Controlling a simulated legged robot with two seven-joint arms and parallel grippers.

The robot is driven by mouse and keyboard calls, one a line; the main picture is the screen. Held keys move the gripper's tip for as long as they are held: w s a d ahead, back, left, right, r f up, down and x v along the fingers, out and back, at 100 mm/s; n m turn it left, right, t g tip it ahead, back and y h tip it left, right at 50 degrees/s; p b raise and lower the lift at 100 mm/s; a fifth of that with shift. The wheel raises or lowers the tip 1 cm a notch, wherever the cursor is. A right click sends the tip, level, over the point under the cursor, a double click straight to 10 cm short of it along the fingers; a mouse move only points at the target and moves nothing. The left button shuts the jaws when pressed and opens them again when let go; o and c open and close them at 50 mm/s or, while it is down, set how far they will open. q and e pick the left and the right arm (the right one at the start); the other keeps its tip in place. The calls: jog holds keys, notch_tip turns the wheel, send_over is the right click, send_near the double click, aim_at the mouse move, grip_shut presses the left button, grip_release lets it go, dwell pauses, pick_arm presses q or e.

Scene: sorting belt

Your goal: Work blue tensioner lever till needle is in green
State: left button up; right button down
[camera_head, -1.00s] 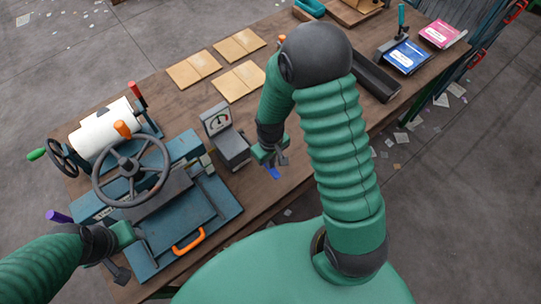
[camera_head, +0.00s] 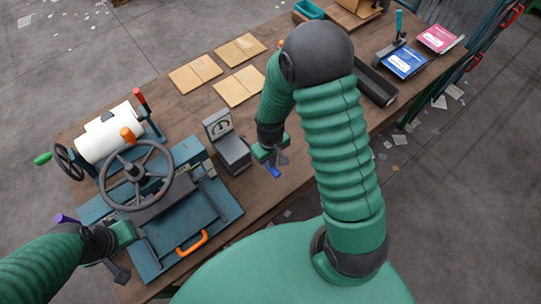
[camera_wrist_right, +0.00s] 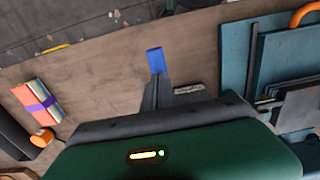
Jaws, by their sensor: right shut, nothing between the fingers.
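The blue end of the tensioner lever (camera_head: 272,171) shows at the right gripper's fingertips, over the table's front side. In the right wrist view the blue end (camera_wrist_right: 156,60) sticks out just beyond the dark fingers. The rest of the lever is hidden. My right gripper (camera_head: 279,159) is shut with nothing between its fingers; whether it touches the lever I cannot tell. The grey gauge (camera_head: 218,126) stands left of it on the table; its needle is too small to read. My left gripper (camera_head: 120,271) is by the press's front left corner, its jaw opening unclear.
The blue press (camera_head: 185,215) with a dark handwheel (camera_head: 136,174) and orange handle (camera_head: 191,243) fills the table's left end. A white roll (camera_head: 105,135) lies behind. Brown cards (camera_head: 238,87) lie farther back. In the wrist view an orange-and-purple bundle (camera_wrist_right: 36,101) lies left.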

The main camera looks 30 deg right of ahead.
notch_tip(320, 180, up, 10)
jog(key=p, duration=0.7)
jog(key=shift+f+p, duration=0.15)
jog(key=shift+p, duration=0.25)
dwell(0.5)
